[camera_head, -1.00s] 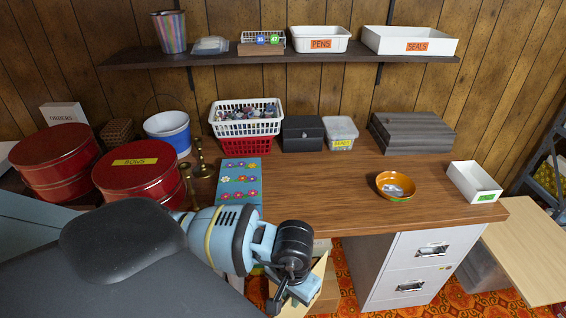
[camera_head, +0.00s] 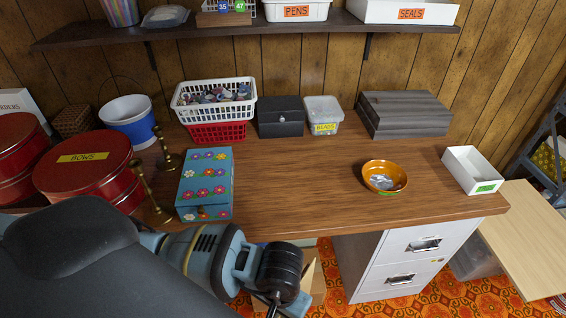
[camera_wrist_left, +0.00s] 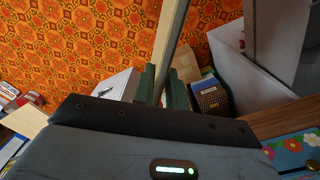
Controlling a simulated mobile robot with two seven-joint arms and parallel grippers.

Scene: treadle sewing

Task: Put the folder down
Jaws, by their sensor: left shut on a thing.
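My left gripper (camera_wrist_left: 162,88) has its two green fingers closed on a long thin thing, apparently the folder (camera_wrist_left: 172,38), seen edge-on as a pale and grey strip. The strip runs up and away from the fingers over the patterned floor in the left wrist view. In the head view my left arm reaches in front of the table's front edge, and its fingers are hidden or cut off at the bottom. I cannot tell whether the folder touches anything below. My right gripper is not in view.
A flowered box (camera_head: 206,183) stands on the wooden table (camera_head: 300,185) near the arm. An orange bowl (camera_head: 384,176) and a white tray (camera_head: 470,171) are at right. A grey drawer cabinet (camera_head: 408,262) is below. In the wrist view, a carton (camera_wrist_left: 186,66) and dark patterned box (camera_wrist_left: 211,96) stand on the floor.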

